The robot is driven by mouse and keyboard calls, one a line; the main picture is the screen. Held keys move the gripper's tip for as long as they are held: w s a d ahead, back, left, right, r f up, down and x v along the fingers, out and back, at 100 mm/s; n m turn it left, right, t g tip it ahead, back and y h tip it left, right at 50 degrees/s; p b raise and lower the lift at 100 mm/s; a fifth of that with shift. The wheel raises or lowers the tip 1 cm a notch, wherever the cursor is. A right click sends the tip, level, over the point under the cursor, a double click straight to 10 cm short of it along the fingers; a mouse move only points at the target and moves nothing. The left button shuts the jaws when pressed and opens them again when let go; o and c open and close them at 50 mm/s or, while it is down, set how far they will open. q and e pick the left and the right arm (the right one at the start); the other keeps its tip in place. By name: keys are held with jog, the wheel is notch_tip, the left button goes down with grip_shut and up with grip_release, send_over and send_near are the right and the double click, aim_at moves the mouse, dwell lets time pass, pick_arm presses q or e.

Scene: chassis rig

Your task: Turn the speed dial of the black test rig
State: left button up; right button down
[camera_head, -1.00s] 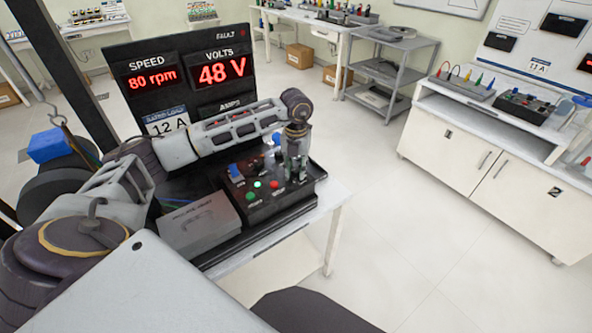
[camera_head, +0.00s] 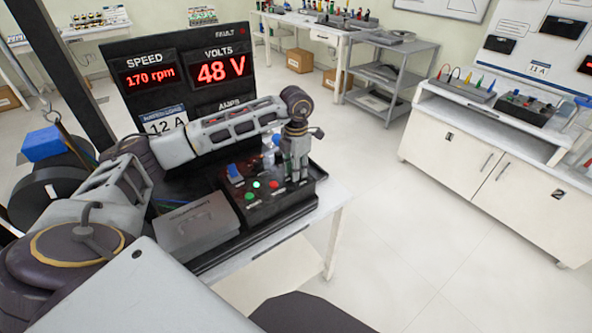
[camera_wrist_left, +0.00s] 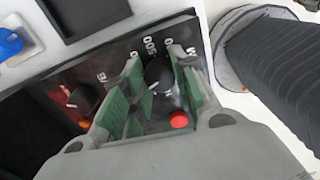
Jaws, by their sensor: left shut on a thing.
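The black test rig's control box (camera_head: 283,205) sits on the bench at the centre of the head view. My left gripper (camera_head: 296,176) points down at the right part of its panel, hiding the dial there. In the left wrist view, a round black dial (camera_wrist_left: 158,74) with a white mark and printed scale stands between the green-padded fingers of the left gripper (camera_wrist_left: 157,88), which is shut on it. The rig's display board (camera_head: 185,85) shows SPEED 170 rpm and 48 V in red. My right gripper is not in view.
Beside the dial are a second black knob (camera_wrist_left: 84,98) and a red button (camera_wrist_left: 179,121). A grey box (camera_head: 197,226) stands left of the control box. The floor to the right is clear.

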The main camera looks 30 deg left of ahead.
pick_arm(q)
jog(key=shift+w+m, duration=0.1)
jog(key=shift+m, duration=0.7)
jog(key=shift+m+b, duration=0.35)
jog(key=shift+m, duration=0.45)
jog(key=shift+r+m, duration=0.1)
jog(key=shift+m, duration=0.2)
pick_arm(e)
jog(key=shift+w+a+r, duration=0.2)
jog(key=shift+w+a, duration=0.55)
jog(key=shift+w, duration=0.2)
pick_arm(q)
jog(key=o, duration=1.1)
jog(key=shift+c, duration=0.2)
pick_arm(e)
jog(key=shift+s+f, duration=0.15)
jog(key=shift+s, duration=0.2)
